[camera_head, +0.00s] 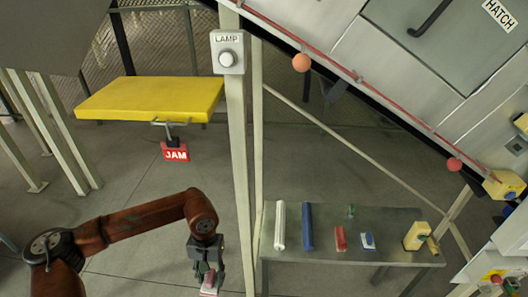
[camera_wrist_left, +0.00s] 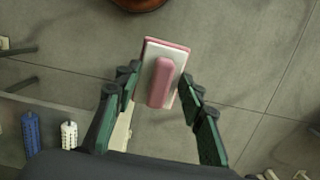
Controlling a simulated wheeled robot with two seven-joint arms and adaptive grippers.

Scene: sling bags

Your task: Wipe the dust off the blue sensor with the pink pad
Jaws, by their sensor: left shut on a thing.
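My left gripper (camera_head: 207,280) hangs low, left of the workbench, in the head view. It is shut on the pink pad (camera_head: 208,292), which is cut by the bottom edge there. In the left wrist view, the pad (camera_wrist_left: 178,47) has a pink rim, a pale face and a raised pink handle (camera_wrist_left: 161,83) between the fingers of my left gripper (camera_wrist_left: 158,88). A small blue part (camera_head: 508,210) shows at the right edge of the head view; I cannot tell if it is the blue sensor. No dust can be made out. My right gripper is not in view.
A grey workbench (camera_head: 330,222) carries a white roll (camera_head: 280,225), a blue roll (camera_head: 308,226), a red pad (camera_head: 340,239), a blue-and-white pad (camera_head: 368,241) and a yellow device (camera_head: 417,236). A post with a lamp button (camera_head: 228,58) stands between my left arm and the bench.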

